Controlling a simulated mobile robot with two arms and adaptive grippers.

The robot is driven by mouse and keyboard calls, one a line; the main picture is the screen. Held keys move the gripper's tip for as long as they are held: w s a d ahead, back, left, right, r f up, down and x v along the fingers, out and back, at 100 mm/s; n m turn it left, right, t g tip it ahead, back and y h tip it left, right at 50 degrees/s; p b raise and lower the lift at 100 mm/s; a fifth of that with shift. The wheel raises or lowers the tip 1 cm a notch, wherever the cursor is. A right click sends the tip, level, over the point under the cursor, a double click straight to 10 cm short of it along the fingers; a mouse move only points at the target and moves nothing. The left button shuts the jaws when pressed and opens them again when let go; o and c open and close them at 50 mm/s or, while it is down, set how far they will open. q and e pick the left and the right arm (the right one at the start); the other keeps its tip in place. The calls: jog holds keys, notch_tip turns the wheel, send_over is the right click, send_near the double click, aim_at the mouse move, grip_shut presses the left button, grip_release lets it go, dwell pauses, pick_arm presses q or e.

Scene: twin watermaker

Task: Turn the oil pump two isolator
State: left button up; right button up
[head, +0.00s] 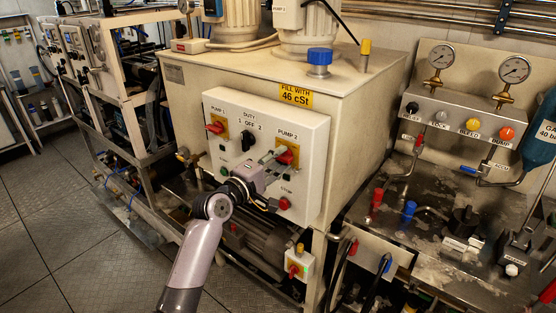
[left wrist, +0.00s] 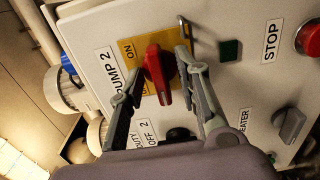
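The pump two isolator is a red rotary handle (left wrist: 158,75) on a yellow plate marked ON, beside the PUMP 2 label (left wrist: 118,75). In the head view the isolator (head: 288,156) sits at the panel's upper right, partly covered by my gripper. My left gripper (head: 272,157) reaches it from the front. In the left wrist view its fingers (left wrist: 160,63) are apart, one on either side of the handle. Small gaps seem to show; whether either finger touches is unclear. The handle runs roughly up and down in that view. My right gripper is not seen.
The panel (head: 313,130) also carries the pump one isolator (head: 215,128), a black duty selector (head: 248,141) and a red stop button (head: 284,204). In the left wrist view a green indicator (left wrist: 230,50) and a grey heater knob (left wrist: 290,125) lie close by.

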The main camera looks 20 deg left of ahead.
pick_arm(q)
grip_shut()
jog(key=shift+f+m, duration=0.1)
jog(key=shift+m, duration=0.2)
dwell(0.3)
jog(key=m, duration=1.1)
jog(key=shift+m, duration=0.4)
jog(key=m, duration=0.5)
jog(key=shift+p, duration=0.3)
jog(key=shift+m, duration=0.4)
jog(key=shift+o, duration=0.4)
grip_release()
